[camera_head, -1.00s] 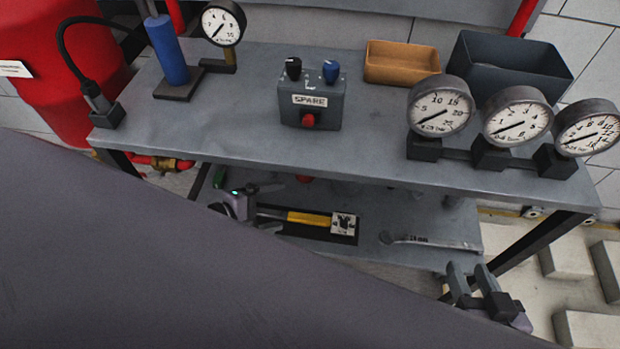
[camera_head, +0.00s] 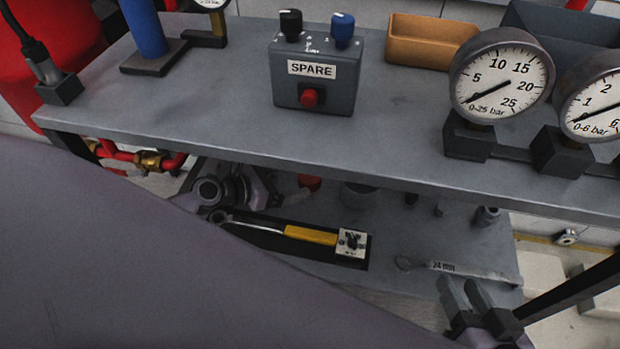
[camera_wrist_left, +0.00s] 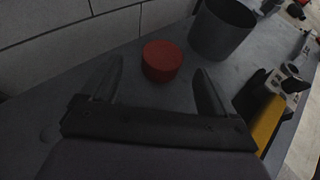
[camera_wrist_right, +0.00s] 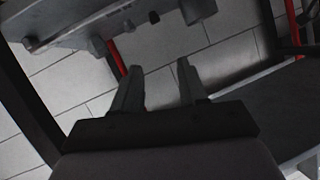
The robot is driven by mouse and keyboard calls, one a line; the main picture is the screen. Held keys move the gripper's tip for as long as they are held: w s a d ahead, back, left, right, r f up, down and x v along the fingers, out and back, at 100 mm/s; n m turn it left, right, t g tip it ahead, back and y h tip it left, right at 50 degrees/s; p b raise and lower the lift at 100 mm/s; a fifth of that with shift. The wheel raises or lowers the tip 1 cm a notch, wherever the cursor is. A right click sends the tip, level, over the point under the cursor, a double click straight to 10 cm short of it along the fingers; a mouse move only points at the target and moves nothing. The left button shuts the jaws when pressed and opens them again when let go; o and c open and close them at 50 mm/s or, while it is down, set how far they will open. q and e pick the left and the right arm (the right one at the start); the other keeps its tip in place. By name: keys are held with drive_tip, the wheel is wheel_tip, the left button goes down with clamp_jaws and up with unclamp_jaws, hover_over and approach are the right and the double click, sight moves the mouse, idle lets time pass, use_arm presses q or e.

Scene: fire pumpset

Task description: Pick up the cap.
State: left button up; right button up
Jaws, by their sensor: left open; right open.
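The cap is a short red cylinder (camera_wrist_left: 162,61) standing on the grey lower shelf. In the head view only a small part of the red cap (camera_head: 309,183) shows under the upper tabletop's front edge. My left gripper (camera_wrist_left: 160,68) is open and low over the shelf. In the left wrist view the cap lies ahead, roughly centred between its fingertips, with nothing gripped. In the head view the left gripper is partly hidden below the tabletop. My right gripper (camera_head: 464,285) is open and empty near the lower shelf's right front end.
A grey cup (camera_wrist_left: 222,30) stands just right of the cap. A yellow-handled torque wrench (camera_head: 310,235) and a 24 mm spanner (camera_head: 450,267) lie in front. The upper tabletop (camera_head: 215,105) overhangs the shelf, carrying the SPARE box (camera_head: 315,90) and gauges (camera_head: 502,75).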

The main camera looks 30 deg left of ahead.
sight(303, 179)
use_arm(q)
drive_tip(key=b+x, duration=0.1)
drive_tip(key=x, duration=0.3)
drive_tip(key=shift+d, duration=0.3)
drive_tip(key=shift+r, duration=0.1)
use_arm(e)
drive_tip(key=shift+w+a+f+y, duration=0.1)
drive_tip(key=shift+a+f+y, duration=0.05)
drive_tip(key=shift+a+y, duration=0.3)
use_arm(q)
drive_tip(key=c, duration=1.2)
